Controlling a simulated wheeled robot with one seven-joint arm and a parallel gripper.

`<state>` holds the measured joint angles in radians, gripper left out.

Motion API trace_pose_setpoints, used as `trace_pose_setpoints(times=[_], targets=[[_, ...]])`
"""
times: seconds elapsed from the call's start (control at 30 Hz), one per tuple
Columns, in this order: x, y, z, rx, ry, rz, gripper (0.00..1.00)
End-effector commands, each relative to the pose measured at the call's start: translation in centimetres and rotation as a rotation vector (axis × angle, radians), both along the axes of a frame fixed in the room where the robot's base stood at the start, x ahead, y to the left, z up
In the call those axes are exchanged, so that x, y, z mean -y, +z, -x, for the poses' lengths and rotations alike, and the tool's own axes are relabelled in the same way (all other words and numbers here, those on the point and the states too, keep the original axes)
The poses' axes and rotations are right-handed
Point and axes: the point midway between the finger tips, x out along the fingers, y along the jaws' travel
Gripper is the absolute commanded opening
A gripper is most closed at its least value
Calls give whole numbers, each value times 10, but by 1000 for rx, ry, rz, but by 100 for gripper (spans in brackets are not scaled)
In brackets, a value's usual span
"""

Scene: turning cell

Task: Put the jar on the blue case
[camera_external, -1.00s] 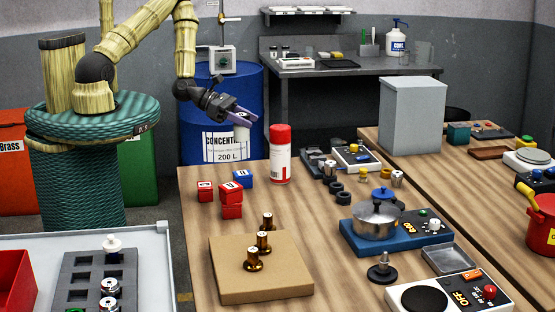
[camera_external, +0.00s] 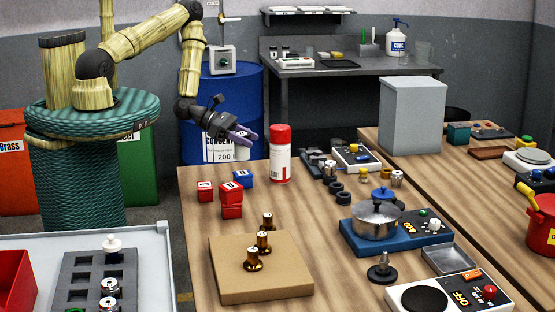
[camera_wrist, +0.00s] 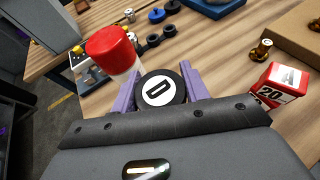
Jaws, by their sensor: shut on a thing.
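The jar (camera_wrist: 159,90), with a round black lid and a white disc marked D, is between the purple fingers of my gripper (camera_wrist: 158,92) in the wrist view. The small blue case (camera_external: 243,180), with a white label on top, sits on the wooden table below my gripper in the picture, left of the red-capped bottle. I cannot see the blue case in the wrist view.
The red-capped white bottle (camera_external: 280,155) stands close by on the right; its cap (camera_wrist: 105,47) is near my fingers in the wrist view. Several red cases (camera_external: 231,193) sit just in front, two stacked. A cardboard box (camera_external: 260,275) with brass pieces lies nearer.

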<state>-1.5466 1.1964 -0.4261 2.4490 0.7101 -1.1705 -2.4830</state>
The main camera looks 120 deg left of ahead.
Motion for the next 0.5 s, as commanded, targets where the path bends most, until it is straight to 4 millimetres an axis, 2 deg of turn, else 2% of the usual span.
trace_pose_setpoints(times=[0.23,0.5], targets=[[0,-4,0,-1,-1,2,20],[1,-35,0,-1,0,3,20]])
